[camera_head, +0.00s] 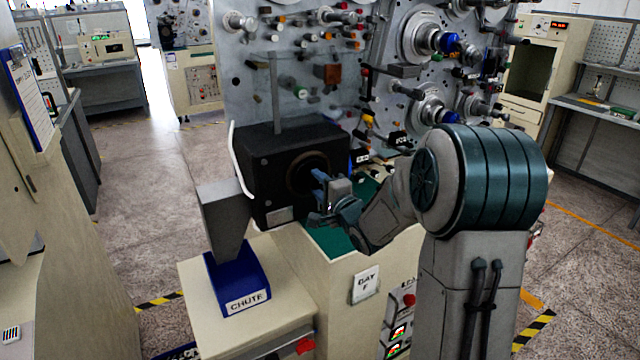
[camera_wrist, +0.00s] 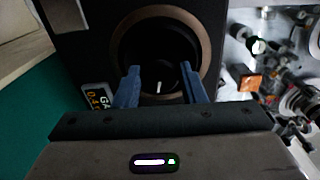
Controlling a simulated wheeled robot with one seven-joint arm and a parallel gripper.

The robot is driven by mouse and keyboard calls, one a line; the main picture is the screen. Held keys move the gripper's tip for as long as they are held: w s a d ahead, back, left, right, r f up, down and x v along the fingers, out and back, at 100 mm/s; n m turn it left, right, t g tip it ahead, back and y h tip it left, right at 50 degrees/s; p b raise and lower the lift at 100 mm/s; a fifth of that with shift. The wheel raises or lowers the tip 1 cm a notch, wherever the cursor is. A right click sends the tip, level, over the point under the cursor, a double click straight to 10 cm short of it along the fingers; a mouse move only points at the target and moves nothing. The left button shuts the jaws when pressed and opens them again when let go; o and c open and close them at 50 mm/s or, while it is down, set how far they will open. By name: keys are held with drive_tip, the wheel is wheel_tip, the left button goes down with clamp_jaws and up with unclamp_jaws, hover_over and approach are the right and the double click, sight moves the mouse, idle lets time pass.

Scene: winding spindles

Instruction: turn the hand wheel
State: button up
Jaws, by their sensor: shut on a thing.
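The hand wheel (camera_head: 300,178) is a dark round part with a brown ring around it, on the front face of a black box (camera_head: 268,160). In the wrist view, the dark middle of the hand wheel (camera_wrist: 158,70) lies straight ahead, with a small white mark on it. My gripper (camera_head: 320,186) reaches in from the right in the head view. Its two blue fingers, seen in the wrist view (camera_wrist: 161,84), stand apart on either side of the dark middle and are shut on it. The exact contact is too dark to see.
A grey chute (camera_head: 223,218) on a blue base stands left of the box. A panel (camera_head: 290,80) crowded with spindles and knobs rises behind. A green surface (camera_head: 331,240) lies under my gripper. A small label (camera_wrist: 97,98) sits beside the wheel.

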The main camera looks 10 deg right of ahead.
idle(0.4)
drive_tip(key=o, duration=1)
drive_tip(key=b+v, duration=0.2)
drive_tip(key=v, duration=1.1)
drive_tip(key=shift+s+b, duration=0.3)
drive_tip(key=shift+s, duration=0.05)
drive_tip(key=shift+d, duration=0.1)
